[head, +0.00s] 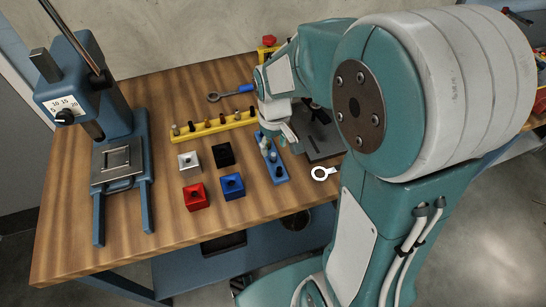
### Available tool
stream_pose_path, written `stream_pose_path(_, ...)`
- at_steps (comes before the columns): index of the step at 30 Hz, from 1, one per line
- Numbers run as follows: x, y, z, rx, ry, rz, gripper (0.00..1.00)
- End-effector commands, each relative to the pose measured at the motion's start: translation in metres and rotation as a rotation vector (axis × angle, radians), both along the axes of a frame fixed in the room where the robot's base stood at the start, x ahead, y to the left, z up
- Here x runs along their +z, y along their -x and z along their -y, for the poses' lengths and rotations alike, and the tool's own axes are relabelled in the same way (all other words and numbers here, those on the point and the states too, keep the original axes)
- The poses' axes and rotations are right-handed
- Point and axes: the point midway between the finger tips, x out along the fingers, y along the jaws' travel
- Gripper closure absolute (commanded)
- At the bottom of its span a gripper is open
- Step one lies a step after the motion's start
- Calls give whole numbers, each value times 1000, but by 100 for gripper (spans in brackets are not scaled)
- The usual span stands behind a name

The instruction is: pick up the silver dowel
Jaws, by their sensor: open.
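A blue rack (280,179) stands on the wooden cart top near the middle, with several small upright pegs in it. A light grey peg (272,156) near its middle looks like the silver dowel, but it is too small to be sure. Another pale peg stands towards the rack's far end, close to my gripper. My gripper (284,135) points down over the far end of the blue rack. It is open. Its fingers are small and partly merge with the rack, so I cannot tell whether they touch a peg.
A yellow rack (213,129) with several dark pegs lies left of my gripper. White, black, red (195,197) and blue (231,186) blocks stand nearer. A blue press (121,133) is at left, a grey plate (322,148) at right. A blue-handled tool (238,90) lies behind.

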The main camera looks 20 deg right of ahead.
Motion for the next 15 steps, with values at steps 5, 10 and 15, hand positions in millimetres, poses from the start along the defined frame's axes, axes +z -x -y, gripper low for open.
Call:
stream_pose_path(5, -29, 1, -3, 1, 0, -4, 41)
stream_pose_path(10, -38, 0, -2, 0, 0, 0, 41)
stream_pose_path(15, -37, 0, -2, 0, 0, 0, 41)
